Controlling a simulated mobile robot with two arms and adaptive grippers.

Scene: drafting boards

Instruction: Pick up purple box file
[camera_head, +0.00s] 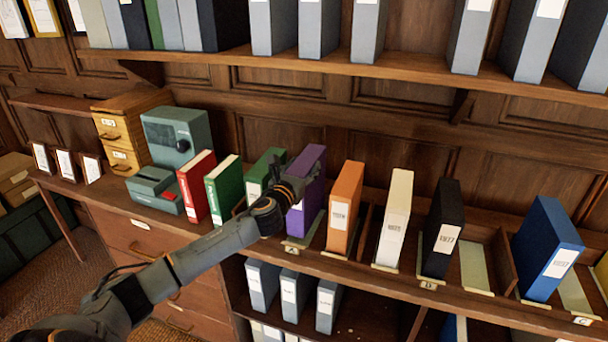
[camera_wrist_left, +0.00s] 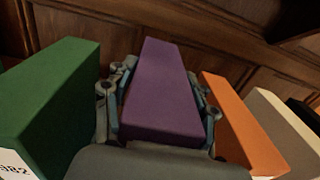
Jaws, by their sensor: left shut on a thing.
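The purple box file (camera_head: 309,165) stands upright on the wooden shelf, between a green file and an orange file. My left gripper (camera_head: 290,186) reaches in from the left and is shut on the purple box file. In the left wrist view the purple box file (camera_wrist_left: 165,90) fills the space between the fingers, one on each side of it. The gripper hides part of its front in the head view. Whether its base touches the shelf I cannot tell. My right gripper is not in view.
A green file (camera_head: 263,168) stands close on the left and an orange file (camera_head: 345,205) on the right. White (camera_head: 395,215), black (camera_head: 440,225) and blue (camera_head: 548,248) files stand farther right. An upper shelf (camera_head: 350,70) with grey files hangs above.

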